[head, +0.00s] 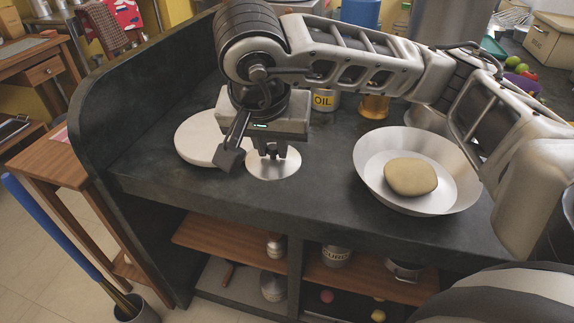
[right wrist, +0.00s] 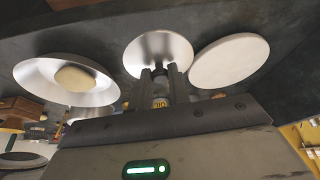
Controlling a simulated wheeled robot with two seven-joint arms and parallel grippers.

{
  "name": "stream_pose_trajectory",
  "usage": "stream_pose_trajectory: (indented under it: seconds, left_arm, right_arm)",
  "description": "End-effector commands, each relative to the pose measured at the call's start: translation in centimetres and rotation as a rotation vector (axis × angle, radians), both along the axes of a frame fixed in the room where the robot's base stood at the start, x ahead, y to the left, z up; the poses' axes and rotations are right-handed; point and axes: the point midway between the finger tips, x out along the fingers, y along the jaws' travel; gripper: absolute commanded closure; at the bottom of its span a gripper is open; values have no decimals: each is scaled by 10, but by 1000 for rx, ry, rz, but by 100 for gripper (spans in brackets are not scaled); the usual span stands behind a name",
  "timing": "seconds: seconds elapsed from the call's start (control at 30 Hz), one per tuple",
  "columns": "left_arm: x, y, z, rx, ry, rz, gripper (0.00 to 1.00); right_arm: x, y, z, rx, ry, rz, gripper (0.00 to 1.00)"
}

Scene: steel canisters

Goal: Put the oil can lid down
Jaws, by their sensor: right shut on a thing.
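The oil can lid is a shiny round steel disc (head: 273,168) with a small knob on top. It is level, at or just above the dark counter, right of a round white board; I cannot tell if it touches the counter. My right gripper (head: 272,150) points down over it and is shut on its knob. The right wrist view also shows the lid (right wrist: 161,45) beyond the fingertips (right wrist: 161,73). The oil can (head: 323,101), labelled OIL, stands behind, partly hidden by my arm. My left gripper is not in view.
The white board (head: 196,140) lies close left of the lid. A wide steel bowl (head: 447,196) holding a dough-like lump (head: 411,177) stands to the right. A brass-coloured container (head: 374,107) is behind. Bare counter lies between lid and bowl. A raised side panel bounds the left.

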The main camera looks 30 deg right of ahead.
Motion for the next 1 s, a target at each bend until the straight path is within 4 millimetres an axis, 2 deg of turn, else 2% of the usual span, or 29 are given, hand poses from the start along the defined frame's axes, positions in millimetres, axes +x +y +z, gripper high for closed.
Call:
stream_pose_trajectory:
  seconds: [0.03, 0.17, 0.27, 0.4, 0.5, 0.77, 1.0]
  left_arm:
    - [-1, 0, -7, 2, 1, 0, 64]
    - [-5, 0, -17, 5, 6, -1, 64]
    - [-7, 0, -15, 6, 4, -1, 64]
    - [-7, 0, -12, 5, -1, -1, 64]
    - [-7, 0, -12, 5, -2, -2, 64]
    - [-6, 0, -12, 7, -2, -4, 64]
    - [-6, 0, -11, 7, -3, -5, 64]
  right_arm:
    - [9, -10, -12, 4, 7, -8, 100]
    - [31, -33, -27, 3, 7, -7, 100]
    - [49, -51, -36, 1, 6, -5, 100]
    - [63, -65, -61, 0, 5, -2, 100]
    - [71, -72, -72, -1, 2, 1, 100]
    - [79, -80, -87, 0, 2, 1, 100]
    - [81, -82, -119, 0, 3, 4, 100]
